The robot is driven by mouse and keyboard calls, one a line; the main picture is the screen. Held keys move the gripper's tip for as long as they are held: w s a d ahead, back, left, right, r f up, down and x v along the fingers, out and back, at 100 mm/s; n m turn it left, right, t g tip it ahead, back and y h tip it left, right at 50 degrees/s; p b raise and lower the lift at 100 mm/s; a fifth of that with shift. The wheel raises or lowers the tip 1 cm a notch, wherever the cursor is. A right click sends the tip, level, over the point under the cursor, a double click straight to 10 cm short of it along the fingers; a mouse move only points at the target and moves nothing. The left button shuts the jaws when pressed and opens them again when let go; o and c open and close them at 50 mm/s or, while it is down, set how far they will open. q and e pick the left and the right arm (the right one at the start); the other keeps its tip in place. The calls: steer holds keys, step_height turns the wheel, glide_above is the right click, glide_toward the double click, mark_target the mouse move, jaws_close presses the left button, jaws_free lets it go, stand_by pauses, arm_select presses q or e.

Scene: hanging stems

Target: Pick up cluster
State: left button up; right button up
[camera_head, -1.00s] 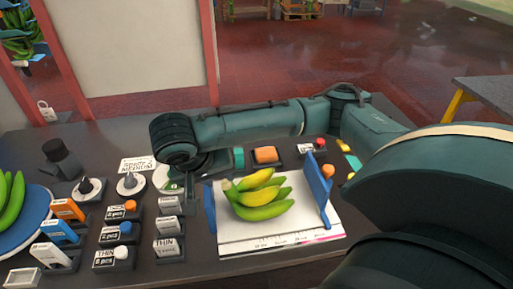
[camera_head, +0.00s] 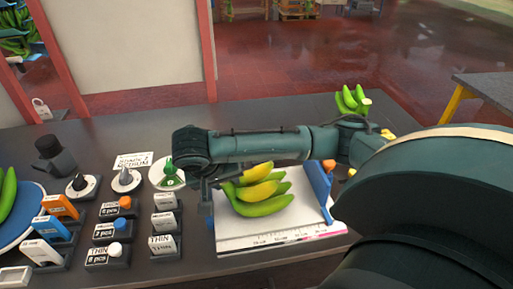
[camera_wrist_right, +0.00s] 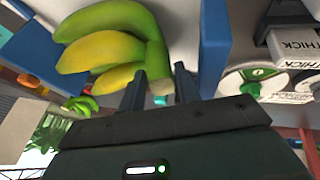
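A cluster of green and yellow bananas (camera_head: 260,190) lies on a white board (camera_head: 285,222) between two blue side walls. In the right wrist view the cluster (camera_wrist_right: 110,45) fills the upper left, with its joined stem end close to the fingertips. My right gripper (camera_head: 207,200) is at the cluster's left, stem side in the head view. In the right wrist view its two fingers (camera_wrist_right: 160,75) are apart, with the stem end just beyond or between them; I cannot tell whether they touch it. My left gripper is not in view.
A blue wall (camera_head: 321,184) stands at the board's right edge. Labelled blocks (camera_head: 110,230) and knobs crowd the table's left side, beside a blue plate (camera_head: 25,222) with green bananas. Another green cluster (camera_head: 352,100) lies at the back right.

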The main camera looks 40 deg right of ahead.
steer(key=shift+c, duration=0.5)
jaws_close()
